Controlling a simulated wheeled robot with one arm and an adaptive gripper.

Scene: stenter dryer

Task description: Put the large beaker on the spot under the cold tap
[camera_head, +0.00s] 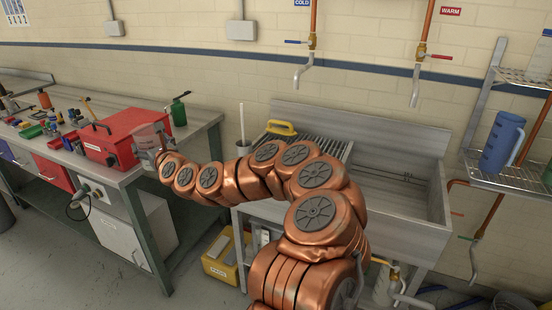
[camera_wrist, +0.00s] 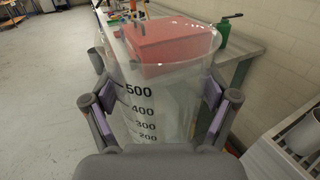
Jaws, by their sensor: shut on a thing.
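The large beaker (camera_wrist: 160,95) is clear, with black volume marks up to 500, and fills the middle of the wrist view. My gripper (camera_wrist: 163,112) is shut on it, with one finger on each side of its wall. In the head view the beaker (camera_head: 147,136) is held upright or nearly so, by the right end of the red toolbox. The cold tap (camera_head: 304,68) has a blue lever and a "COLD" sign, and hangs on the wall over the sink's ribbed drainboard (camera_head: 330,146). No marked spot under it can be made out.
A yellow-handled item (camera_head: 281,128) lies on the drainboard's left. The sink basin (camera_head: 400,193) is right of it, below the warm tap (camera_head: 416,92). The red toolbox (camera_head: 112,135) and green bottle (camera_head: 178,110) stand on the left bench. A blue jug (camera_head: 502,142) stands on the right shelf.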

